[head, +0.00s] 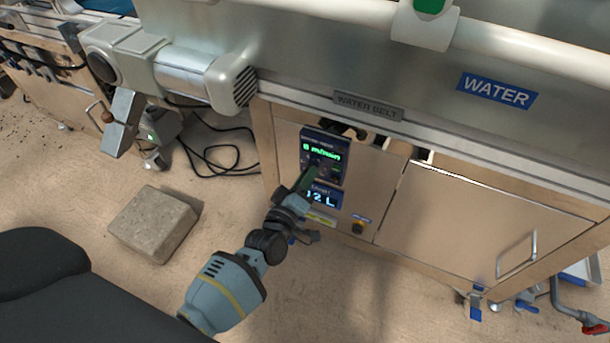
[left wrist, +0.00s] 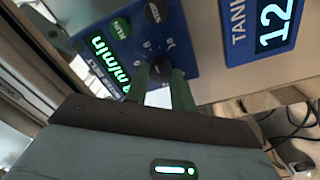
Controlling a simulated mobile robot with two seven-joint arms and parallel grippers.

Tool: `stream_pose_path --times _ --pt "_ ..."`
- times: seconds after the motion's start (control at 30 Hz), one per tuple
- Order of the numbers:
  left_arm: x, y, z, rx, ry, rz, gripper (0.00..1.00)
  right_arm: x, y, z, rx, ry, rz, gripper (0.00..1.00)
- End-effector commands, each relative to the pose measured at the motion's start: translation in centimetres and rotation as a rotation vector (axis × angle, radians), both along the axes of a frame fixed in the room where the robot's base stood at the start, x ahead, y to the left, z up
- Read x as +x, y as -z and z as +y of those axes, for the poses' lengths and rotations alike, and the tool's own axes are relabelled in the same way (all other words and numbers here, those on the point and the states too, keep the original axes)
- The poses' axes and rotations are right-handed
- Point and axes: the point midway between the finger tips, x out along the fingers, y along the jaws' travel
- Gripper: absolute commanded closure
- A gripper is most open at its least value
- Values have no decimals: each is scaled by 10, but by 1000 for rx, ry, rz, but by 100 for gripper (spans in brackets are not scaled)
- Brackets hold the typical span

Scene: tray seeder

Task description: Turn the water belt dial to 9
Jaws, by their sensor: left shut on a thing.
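The water belt control panel (head: 338,143) is on the cabinet front under the WATER BELT label (head: 368,105). Its green display (head: 321,150) shows a digit, perhaps 8 or 0, before "m/min"; the digit is too small to be sure. My left gripper (head: 308,180) reaches up to the panel's lower part and hides some of it. In the left wrist view, the fingers of my left gripper (left wrist: 163,88) are on both sides of a dark dial (left wrist: 158,69) on the blue panel, shut on it. My right gripper is not in view.
A tank display (head: 322,197) reading 12 L sits just below the panel. Another dark knob (left wrist: 156,12) and a green button (left wrist: 120,27) are on the panel. A stone block (head: 154,224) lies on the floor left.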

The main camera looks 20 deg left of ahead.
Motion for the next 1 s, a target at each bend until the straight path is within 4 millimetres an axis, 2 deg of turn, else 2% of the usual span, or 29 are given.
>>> stream_pose_path --times 0.4,0.63,1.0 --pt "0 0 0 234 -1 -7 98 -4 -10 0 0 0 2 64" --pt "0 0 0 279 0 -9 98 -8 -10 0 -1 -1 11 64" --pt "0 0 0 284 -1 -9 98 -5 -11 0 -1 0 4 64"
